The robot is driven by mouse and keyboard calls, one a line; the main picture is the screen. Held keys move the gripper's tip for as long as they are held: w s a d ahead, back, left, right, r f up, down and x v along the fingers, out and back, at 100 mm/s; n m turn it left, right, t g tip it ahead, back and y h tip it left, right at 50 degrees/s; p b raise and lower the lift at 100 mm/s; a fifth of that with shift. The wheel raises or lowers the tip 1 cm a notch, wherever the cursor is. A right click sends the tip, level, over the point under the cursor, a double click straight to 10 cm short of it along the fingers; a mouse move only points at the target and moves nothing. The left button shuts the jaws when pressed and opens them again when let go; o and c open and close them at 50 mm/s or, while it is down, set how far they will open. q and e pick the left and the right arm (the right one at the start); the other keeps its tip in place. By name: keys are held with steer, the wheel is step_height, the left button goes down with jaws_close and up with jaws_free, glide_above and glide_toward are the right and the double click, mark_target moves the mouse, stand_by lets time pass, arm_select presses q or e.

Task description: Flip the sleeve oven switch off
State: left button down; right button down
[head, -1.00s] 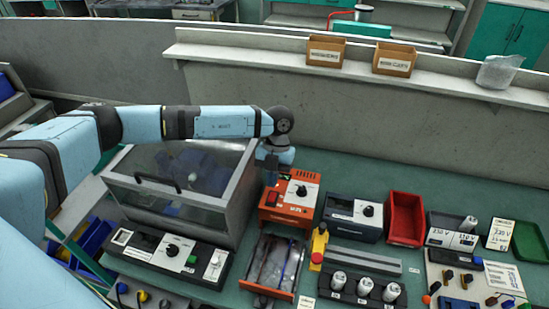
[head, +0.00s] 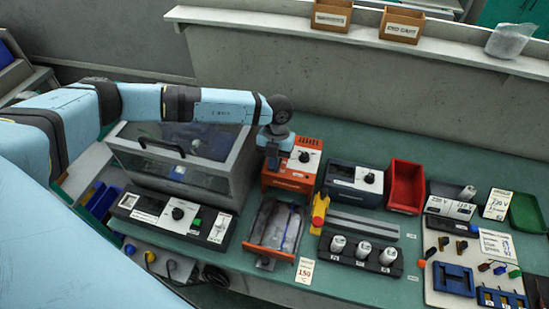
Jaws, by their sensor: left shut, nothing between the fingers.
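The orange box (head: 291,180), which appears to be the sleeve oven, stands at the bench's middle. It has a white panel with a dark knob (head: 304,156) on top, and an open tray (head: 277,228) in front. My left gripper (head: 273,163) points down at the left part of the box's top, shut and empty. It hides that part, and I cannot make out the switch or whether the fingers touch it. My right gripper is not in view.
A grey chamber with a clear lid (head: 185,150) stands close left of my gripper. A control panel (head: 172,215) lies before it. A dark box with a knob (head: 353,183) and a red bin (head: 405,187) stand to the right. Bench behind the orange box is clear.

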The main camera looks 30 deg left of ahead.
arm_select(q)
steer(key=shift+f, duration=0.15)
steer(key=shift+a, duration=0.1)
steer(key=shift+w+a, duration=0.1)
steer(key=shift+w, duration=0.75)
steer(key=shift+r, duration=0.2)
steer(key=shift+s, duration=0.1)
